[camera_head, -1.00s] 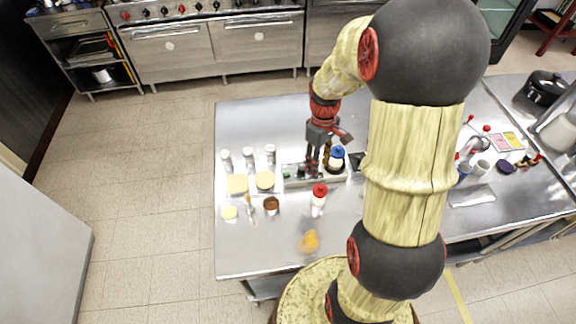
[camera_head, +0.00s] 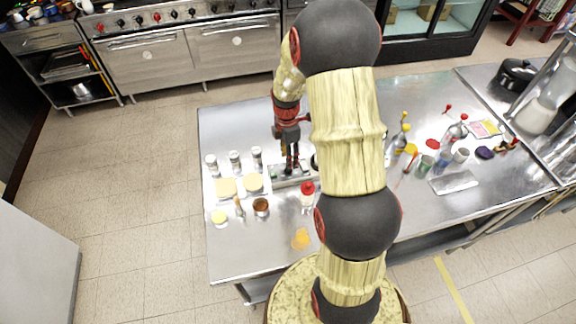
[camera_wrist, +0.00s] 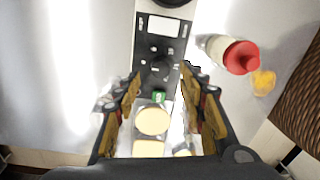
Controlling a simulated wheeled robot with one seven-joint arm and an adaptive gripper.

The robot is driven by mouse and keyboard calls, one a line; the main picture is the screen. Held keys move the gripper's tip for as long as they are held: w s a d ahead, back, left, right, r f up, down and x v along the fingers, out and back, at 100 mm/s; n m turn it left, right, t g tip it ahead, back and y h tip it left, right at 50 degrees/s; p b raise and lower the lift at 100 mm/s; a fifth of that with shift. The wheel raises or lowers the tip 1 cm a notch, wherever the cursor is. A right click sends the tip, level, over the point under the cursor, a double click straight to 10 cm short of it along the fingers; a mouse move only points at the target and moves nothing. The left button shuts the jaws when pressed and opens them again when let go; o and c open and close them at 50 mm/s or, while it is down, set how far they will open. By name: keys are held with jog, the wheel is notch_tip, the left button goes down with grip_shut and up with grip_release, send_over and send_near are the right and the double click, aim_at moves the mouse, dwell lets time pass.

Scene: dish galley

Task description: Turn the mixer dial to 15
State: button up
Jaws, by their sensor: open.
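The mixer's panel (camera_wrist: 150,45) is a dark strip with pale markings and a white label, and it runs up the middle of the wrist view. A round black dial (camera_wrist: 160,66) sits on it, between and just beyond my fingertips. The dial's setting is too small and blurred to read. In the head view, the light mixer base (camera_head: 280,182) lies on the steel table, partly hidden by my arm. My gripper (camera_wrist: 161,76) points down over the panel, open, with one finger on either side of the dial. I cannot tell whether either finger touches it.
Several shakers (camera_head: 235,162) and pale round pieces (camera_head: 252,183) are left of the panel. A brown bowl (camera_head: 261,207) is in front.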

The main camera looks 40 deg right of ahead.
jog(key=shift+s+f, duration=0.1)
jog(key=shift+f, duration=2.2)
grip_shut()
